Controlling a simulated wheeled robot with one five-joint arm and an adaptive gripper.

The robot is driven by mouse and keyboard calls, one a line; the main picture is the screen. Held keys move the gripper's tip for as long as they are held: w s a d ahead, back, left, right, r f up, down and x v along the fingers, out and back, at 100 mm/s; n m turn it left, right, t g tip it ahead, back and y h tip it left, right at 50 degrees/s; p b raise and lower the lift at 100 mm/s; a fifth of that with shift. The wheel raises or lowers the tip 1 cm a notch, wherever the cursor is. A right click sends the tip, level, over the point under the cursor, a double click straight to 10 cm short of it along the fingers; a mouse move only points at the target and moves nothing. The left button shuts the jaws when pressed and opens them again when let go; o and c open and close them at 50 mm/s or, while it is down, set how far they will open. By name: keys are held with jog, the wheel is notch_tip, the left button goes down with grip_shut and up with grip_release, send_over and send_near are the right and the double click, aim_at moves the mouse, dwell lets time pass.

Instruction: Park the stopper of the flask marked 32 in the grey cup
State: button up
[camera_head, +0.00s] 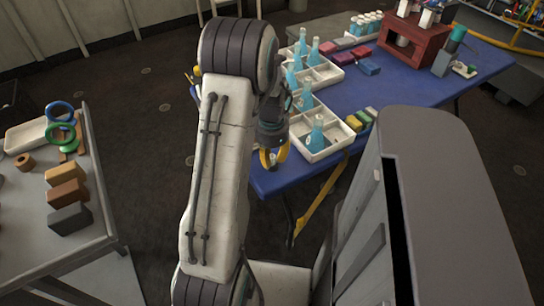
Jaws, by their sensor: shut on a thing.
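My gripper (273,158), with yellow fingers, hangs at the near left edge of the blue table (385,95), just left of the front white tray (333,149). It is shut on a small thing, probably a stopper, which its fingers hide. Several flasks with pale blue liquid stand in the white divided trays, among them a front flask (317,134) and one behind it (306,98). Their markings are too small to read, so I cannot tell which is 32. I cannot make out a grey cup for certain.
A red rack (414,40) with white vessels and a grey block (443,64) stand at the table's far right. Red and blue blocks and small yellow and green blocks (353,123) lie by the trays. A side table (95,215) stands left. A large grey body fills the right foreground.

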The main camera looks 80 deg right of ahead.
jog(key=o, duration=1.5)
jog(key=shift+c, duration=0.2)
jog(key=shift+r, duration=0.1)
jog(key=shift+r+p, duration=2.2)
jog(key=shift+r, duration=0.75)
jog(key=shift+w, duration=0.1)
